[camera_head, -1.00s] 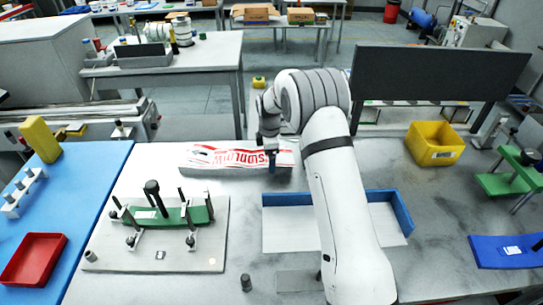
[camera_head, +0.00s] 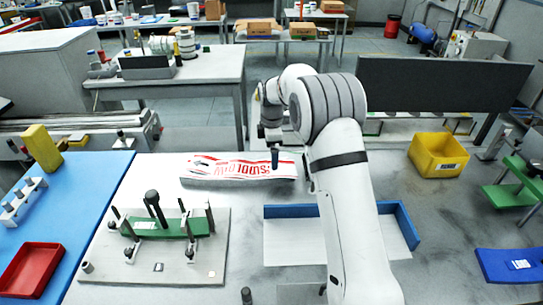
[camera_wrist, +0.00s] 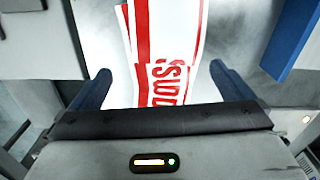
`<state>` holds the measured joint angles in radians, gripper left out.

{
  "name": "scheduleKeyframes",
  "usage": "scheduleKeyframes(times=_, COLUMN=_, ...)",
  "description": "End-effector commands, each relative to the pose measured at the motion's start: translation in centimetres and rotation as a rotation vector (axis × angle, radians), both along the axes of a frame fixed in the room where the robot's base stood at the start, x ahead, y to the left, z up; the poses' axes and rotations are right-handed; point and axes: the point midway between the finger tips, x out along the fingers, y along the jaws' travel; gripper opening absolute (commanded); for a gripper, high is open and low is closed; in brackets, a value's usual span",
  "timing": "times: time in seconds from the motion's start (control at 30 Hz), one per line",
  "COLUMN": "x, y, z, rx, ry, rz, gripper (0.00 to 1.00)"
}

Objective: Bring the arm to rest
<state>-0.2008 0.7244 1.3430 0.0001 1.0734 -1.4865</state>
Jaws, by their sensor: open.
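My gripper (camera_head: 274,157) is at the end of my white arm, above the right part of a stack of white labels with red print (camera_head: 238,167). In the wrist view its two blue fingers (camera_wrist: 158,85) stand wide apart with nothing held between them. The labels also show in the wrist view (camera_wrist: 165,40), beyond and below the fingers. A clear gap between the fingertips and the labels cannot be judged exactly.
A tray with blue walls (camera_head: 305,211) lies right of the labels, partly behind my arm. A plate with a green fixture (camera_head: 165,228) and upright pins stands at left. A yellow bin (camera_head: 438,155) is at right. A red tray (camera_head: 32,270) lies on a blue mat (camera_head: 85,200).

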Motion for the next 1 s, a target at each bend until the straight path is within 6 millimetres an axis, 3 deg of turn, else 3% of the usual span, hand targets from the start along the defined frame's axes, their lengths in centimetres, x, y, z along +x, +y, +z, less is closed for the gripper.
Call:
scheduleKeyframes(times=0.23, x=-0.5, y=-0.4, z=1.5, rx=0.002, ry=-0.008, rz=-0.033, gripper=1.0)
scheduleKeyframes(times=0.37, x=-2.5, y=-1.8, z=4.5, rx=0.008, ry=-0.03, rz=-0.152, gripper=1.0)
scheduleKeyframes(times=0.5, x=-6.5, y=-3.9, z=8.6, rx=0.022, ry=-0.064, rz=-0.356, gripper=1.0)
scheduleKeyframes(times=0.7, x=-13.3, y=-6.8, z=13.1, rx=0.052, ry=-0.109, rz=-0.659, gripper=1.0)
scheduleKeyframes(times=1.0, x=-24.7, y=-10.3, z=16.1, rx=0.12, ry=-0.17, rz=-1.109, gripper=1.0)
